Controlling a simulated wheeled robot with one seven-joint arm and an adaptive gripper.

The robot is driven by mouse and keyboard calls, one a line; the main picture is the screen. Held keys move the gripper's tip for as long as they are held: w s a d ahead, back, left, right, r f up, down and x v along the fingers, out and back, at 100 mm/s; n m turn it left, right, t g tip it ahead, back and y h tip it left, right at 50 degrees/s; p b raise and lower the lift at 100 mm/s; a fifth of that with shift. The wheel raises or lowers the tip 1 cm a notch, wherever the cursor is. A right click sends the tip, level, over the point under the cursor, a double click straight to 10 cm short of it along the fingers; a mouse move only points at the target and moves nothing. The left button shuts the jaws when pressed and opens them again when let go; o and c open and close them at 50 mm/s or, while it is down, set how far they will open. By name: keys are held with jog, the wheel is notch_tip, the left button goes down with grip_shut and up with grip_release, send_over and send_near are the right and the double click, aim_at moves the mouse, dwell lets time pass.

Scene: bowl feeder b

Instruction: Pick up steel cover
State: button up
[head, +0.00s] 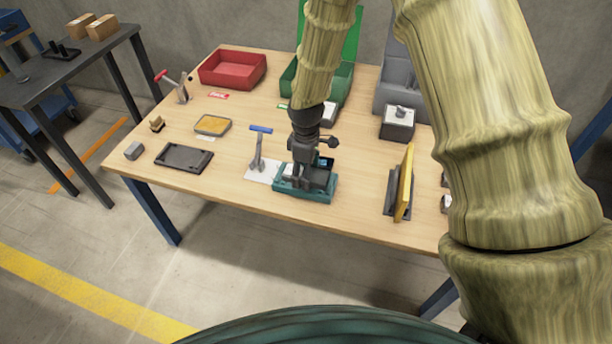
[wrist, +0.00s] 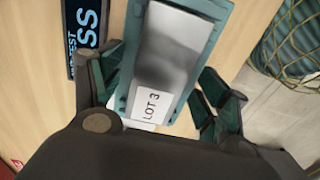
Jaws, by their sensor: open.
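A smooth grey metal piece with a white "LOT 3" label, which looks like the steel cover (wrist: 175,50), lies in a teal tray-like holder (wrist: 218,22) in the wrist view. My gripper (wrist: 163,72) is open, with one dark teal finger on each side of the holder. I cannot tell whether the fingers touch it. In the head view my gripper (head: 308,168) points down over the teal holder (head: 303,194) at the table's front edge. It hides most of the cover there.
A blue-handled clamp (head: 258,150) stands close left of the holder. A yellow plate (head: 405,180) stands upright to the right. A black tray (head: 184,157), red bin (head: 225,82) and grey box (head: 397,124) are on the wooden table (head: 235,185). The front left of the table is partly clear.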

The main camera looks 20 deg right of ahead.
jog(key=c, duration=1.4)
jog(key=shift+c, duration=0.2)
jog(key=shift+r, duration=0.15)
